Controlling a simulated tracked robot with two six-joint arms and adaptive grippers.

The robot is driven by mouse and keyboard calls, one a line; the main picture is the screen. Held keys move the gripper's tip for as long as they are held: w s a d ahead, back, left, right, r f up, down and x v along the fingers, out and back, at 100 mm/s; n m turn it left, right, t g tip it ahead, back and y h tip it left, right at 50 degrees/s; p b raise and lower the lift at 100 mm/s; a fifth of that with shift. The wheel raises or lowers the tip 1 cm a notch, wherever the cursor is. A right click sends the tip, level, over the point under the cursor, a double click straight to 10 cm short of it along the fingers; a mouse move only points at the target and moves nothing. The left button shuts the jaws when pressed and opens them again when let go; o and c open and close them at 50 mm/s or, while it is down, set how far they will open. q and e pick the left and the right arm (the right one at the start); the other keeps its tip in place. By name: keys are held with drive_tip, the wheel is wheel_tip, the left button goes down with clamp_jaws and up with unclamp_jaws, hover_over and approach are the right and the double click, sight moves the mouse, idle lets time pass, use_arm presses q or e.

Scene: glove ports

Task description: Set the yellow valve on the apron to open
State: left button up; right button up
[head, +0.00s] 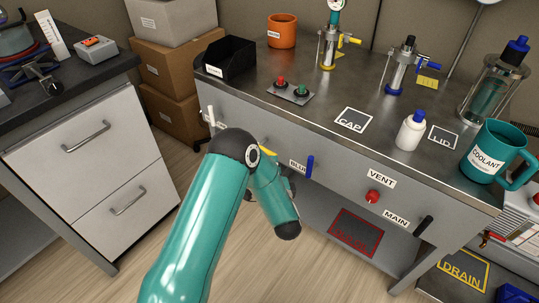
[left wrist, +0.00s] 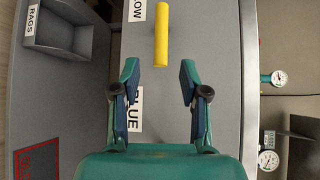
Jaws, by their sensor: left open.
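The yellow valve (left wrist: 161,36) is a straight yellow bar on the grey apron. In the left wrist view it runs up the picture, parallel to the open fingers, which lies along the apron's length. In the head view only a short yellow piece (head: 268,151) shows beside my arm; the rest is hidden. My left gripper (left wrist: 158,80) is open and empty, its fingertips apart on either side of the bar's line, short of its near end. In the head view my left arm mostly hides the gripper. My right gripper is not in view.
The blue valve handle (head: 310,167) stands upright just right of my left gripper. A red VENT knob (head: 373,196) and black MAIN handle (head: 423,227) are further right, a white handle (head: 211,117) to the left. The bench top (head: 330,95) above carries bottles, a mug and fittings.

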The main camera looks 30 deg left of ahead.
sight(270, 154)
use_arm(q)
drive_tip(key=x, duration=0.7)
drive_tip(key=shift+w+a+b, duration=0.25)
drive_tip(key=shift+w+b, duration=0.05)
drive_tip(key=shift+b, duration=0.05)
drive_tip(key=shift+c, duration=0.3)
drive_tip(key=shift+f, duration=0.1)
clamp_jaws()
